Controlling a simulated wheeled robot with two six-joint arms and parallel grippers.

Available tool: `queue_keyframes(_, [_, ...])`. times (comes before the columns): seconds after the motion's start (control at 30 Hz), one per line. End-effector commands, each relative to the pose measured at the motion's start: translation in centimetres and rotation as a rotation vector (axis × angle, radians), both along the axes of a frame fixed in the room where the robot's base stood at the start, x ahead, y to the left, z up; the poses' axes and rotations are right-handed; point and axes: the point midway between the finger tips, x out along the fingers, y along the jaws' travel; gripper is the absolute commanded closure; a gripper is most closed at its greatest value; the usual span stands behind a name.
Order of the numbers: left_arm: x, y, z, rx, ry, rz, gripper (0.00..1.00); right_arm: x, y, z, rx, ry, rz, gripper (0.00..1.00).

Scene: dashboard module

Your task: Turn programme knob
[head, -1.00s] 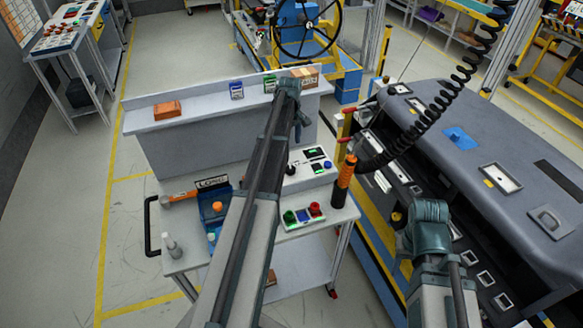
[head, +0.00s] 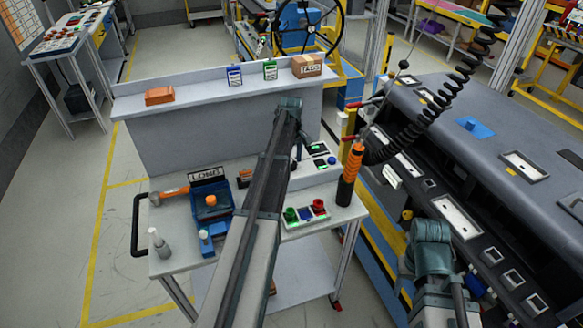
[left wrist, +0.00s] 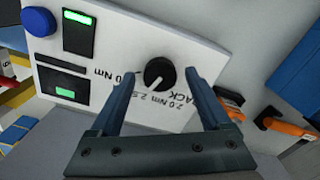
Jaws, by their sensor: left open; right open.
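The programme knob (left wrist: 159,73) is a round black dial with a white pointer line on a white panel (left wrist: 110,35). Torque labels such as 2.0 Nm and the word TACK surround it. My left gripper (left wrist: 156,80) is open, with one finger on each side of the knob in the left wrist view. I cannot tell whether the fingers touch it. In the head view my left gripper (head: 304,143) is above the panel on the trolley, partly hidden by my arm. Part of my right arm shows at the lower right, but its gripper is not visible.
An orange-black screwdriver (head: 350,175) hangs on a coiled cable beside the panel. A grey dashboard (head: 470,130) fills the right side.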

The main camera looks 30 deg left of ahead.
Motion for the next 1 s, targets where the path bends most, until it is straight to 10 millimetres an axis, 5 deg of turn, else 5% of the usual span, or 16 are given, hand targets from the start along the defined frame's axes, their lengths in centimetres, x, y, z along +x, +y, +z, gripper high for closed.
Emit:
queue_keyframes(0.3, [-0.01,0.00,-0.20,0.000,0.000,0.000,0.21,0.00,0.00,-0.20,0.000,0.000,0.000,0.50])
queue_keyframes(0.73, [0.00,0.00,-0.21,0.000,0.000,0.000,0.98,0.00,0.00,-0.21,0.000,0.000,0.000,0.50])
queue_keyframes(1.0, [0.00,0.00,-0.21,0.000,0.000,-0.028,1.00,0.00,0.00,-0.21,0.000,0.000,0.000,0.50])
